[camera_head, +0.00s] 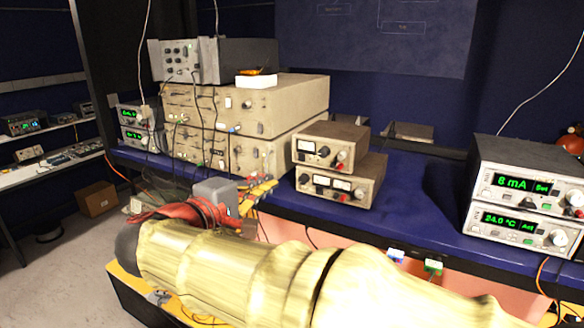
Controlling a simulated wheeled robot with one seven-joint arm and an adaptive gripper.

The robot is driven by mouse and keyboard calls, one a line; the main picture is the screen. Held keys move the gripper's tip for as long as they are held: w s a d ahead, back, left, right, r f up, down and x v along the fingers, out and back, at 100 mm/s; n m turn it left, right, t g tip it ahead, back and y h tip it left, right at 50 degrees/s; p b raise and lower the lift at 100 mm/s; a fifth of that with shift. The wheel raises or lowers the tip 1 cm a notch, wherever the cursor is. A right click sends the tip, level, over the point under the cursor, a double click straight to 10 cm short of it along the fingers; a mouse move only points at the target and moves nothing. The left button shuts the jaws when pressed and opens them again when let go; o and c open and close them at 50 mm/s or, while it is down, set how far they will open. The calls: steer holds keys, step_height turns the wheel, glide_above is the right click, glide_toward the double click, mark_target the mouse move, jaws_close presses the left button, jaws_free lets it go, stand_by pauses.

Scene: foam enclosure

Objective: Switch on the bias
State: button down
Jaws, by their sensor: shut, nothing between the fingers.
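No label reading bias is legible, so I cannot tell which device carries the bias switch. Two small cream power units with meters and red knobs, an upper one (326,147) and a lower one (345,184), are stacked mid-bench. A grey box (213,190) with red cables (180,211) around it sits at the bench's front left, with a small pale part on its side. At the right, two stacked controllers are lit green: the upper one (524,183) reads 8 mA Set, the lower one (518,228) 24.0 °C Act. I cannot make out my gripper anywhere.
A large pale-yellow wrapped body (230,272) with a dark left end fills the lower foreground, before the blue bench (420,222). Large cream instruments (250,105) stand at the back left. A cardboard box (97,199) is on the floor (60,275), which is mostly open at left.

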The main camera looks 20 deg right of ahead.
mark_target(301, 162)
steer(key=p+x, duration=0.4)
steer(key=x, duration=1)
steer(key=shift+p, duration=0.35)
steer(key=shift+f+b, duration=0.2)
steer(key=shift+b, duration=0.2)
steer(key=shift+d+f+b, duration=0.1)
steer(key=shift+f+b, duration=0.05)
steer(key=shift+b, duration=0.35)
steer(key=b, duration=0.3)
steer(key=shift+w+d+f+h, duration=0.15)
steer(key=shift+w+h, duration=0.05)
steer(key=shift+h, duration=0.1)
steer(key=shift+r, duration=0.3)
steer(key=shift+f, duration=0.1)
